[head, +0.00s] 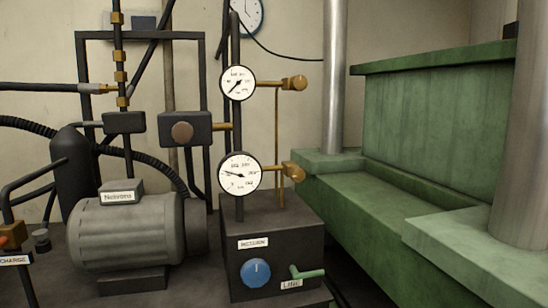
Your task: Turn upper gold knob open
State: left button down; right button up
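The upper gold knob (295,83) sits at the right end of a short gold stem, beside the upper round white gauge (238,83). A lower gold knob (293,172) sits beside the lower gauge (240,174) in the same way. A thin vertical gold pipe (277,130) runs down between the two stems. Nothing touches or covers the upper knob. Whether its valve is open or closed cannot be told from this view. Neither of my grippers is in view.
Below the gauges stands a dark box (288,228) with a blue dial (256,273) and a green lever (308,273). A grey motor (128,231) and dark hoses are at left. A green press (435,125) with metal columns fills the right. Space right of the upper knob is clear up to the column (334,75).

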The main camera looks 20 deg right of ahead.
aim_at(299, 83)
jog(key=i+l, duration=0.3)
jog(key=i, duration=0.25)
jog(key=i+l+z, duration=0.1)
jog(key=z, duration=0.95)
